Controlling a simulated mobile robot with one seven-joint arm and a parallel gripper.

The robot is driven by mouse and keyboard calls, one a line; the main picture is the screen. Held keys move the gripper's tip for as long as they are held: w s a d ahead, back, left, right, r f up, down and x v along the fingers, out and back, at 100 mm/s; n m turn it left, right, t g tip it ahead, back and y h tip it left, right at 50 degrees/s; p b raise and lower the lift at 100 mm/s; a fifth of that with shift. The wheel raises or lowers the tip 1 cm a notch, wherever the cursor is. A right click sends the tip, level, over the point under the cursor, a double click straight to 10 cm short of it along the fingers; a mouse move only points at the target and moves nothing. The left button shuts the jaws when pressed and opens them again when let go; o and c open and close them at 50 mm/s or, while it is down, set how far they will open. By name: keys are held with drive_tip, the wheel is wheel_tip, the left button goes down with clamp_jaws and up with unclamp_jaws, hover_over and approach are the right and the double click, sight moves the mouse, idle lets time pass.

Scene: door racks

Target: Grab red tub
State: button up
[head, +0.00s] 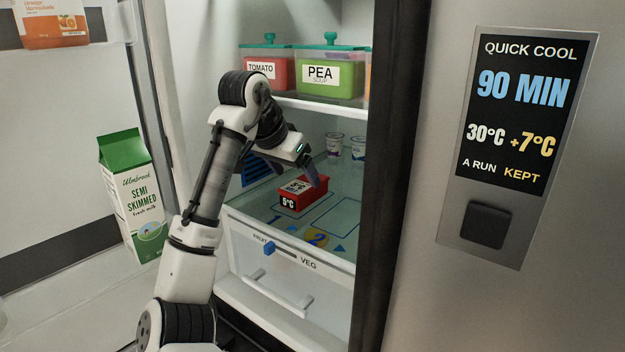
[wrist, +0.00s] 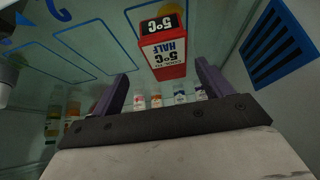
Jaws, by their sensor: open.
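A small red tub (head: 302,194) marked "5°C" sits on the glass shelf inside the open fridge. I cannot tell whether a finger touches the tub.
A red "TOMATO" tub (head: 267,76) and a green "PEA" tub (head: 328,84) stand on the shelf above. Small pots (head: 358,147) stand behind. A blue vent (wrist: 279,45) is on the side wall. A milk carton (head: 131,195) stands in the door. A drawer (head: 285,262) lies below.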

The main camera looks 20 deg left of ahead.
sight(304, 183)
drive_tip(key=shift+w+f, duration=0.3)
drive_tip(key=shift+w, duration=0.4)
drive_tip(key=shift+w+d+f+p, duration=0.15)
drive_tip(key=shift+w+f+p, duration=0.15)
drive_tip(key=shift+f, duration=0.3)
drive_tip(key=shift+a+p+x, duration=0.15)
drive_tip(key=shift+p+x, duration=0.3)
drive_tip(key=shift+x, duration=0.85)
drive_tip(key=shift+a+p+x, duration=0.15)
drive_tip(key=shift+p+x, duration=0.25)
drive_tip(key=shift+x, duration=0.9)
drive_tip(key=shift+c, duration=0.5)
drive_tip(key=c, duration=1.3)
drive_tip(key=shift+o, duration=0.2)
drive_tip(key=shift+w+d+r+p, duration=0.15)
drive_tip(key=shift+r+p, duration=0.1)
drive_tip(key=shift+p, duration=0.4)
